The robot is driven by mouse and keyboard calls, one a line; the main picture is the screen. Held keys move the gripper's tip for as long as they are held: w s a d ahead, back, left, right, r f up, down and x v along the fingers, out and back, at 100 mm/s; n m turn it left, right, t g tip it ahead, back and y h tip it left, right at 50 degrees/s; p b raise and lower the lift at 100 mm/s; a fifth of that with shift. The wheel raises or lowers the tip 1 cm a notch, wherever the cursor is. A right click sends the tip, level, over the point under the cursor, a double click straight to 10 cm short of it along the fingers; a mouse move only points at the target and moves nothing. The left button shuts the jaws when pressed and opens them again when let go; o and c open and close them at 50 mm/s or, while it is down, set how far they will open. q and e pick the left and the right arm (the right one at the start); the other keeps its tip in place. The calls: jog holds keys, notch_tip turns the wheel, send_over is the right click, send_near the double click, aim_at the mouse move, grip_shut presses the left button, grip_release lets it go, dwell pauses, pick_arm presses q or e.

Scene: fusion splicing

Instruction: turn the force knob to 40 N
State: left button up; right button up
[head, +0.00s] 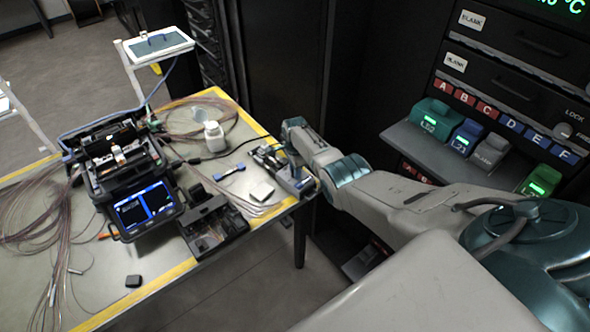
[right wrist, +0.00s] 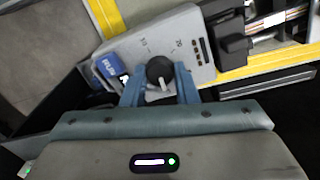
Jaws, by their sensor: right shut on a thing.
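The force knob (right wrist: 159,71) is a round black knob with a white pointer mark, on the face of a grey tester (right wrist: 190,32) in the right wrist view. The pointer points down toward my gripper in that view. My right gripper (right wrist: 160,80) is shut on the knob, one blue finger at each side of it. Small scale marks show on the face beyond the knob, too blurred to read surely. In the head view the tester (head: 295,183) sits at the table's right corner, under my right gripper (head: 291,160); the knob is hidden there. My left gripper is not in view.
A fusion splicer (head: 125,165) with a lit blue screen stands on the table (head: 110,268). A black tool (head: 212,228), a white bottle (head: 214,136) and loose fibres lie around it. A rack with coloured labelled boxes (head: 436,118) stands at the right.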

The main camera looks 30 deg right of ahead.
jog(key=shift+w+r, duration=0.1)
jog(key=shift+r, duration=0.05)
jog(key=o, duration=1)
jog(key=shift+r+b, duration=0.3)
jog(key=shift+r, duration=0.3)
notch_tip(320, 180, up, 10)
jog(key=shift+f+b, duration=0.25)
jog(key=shift+b, duration=0.55)
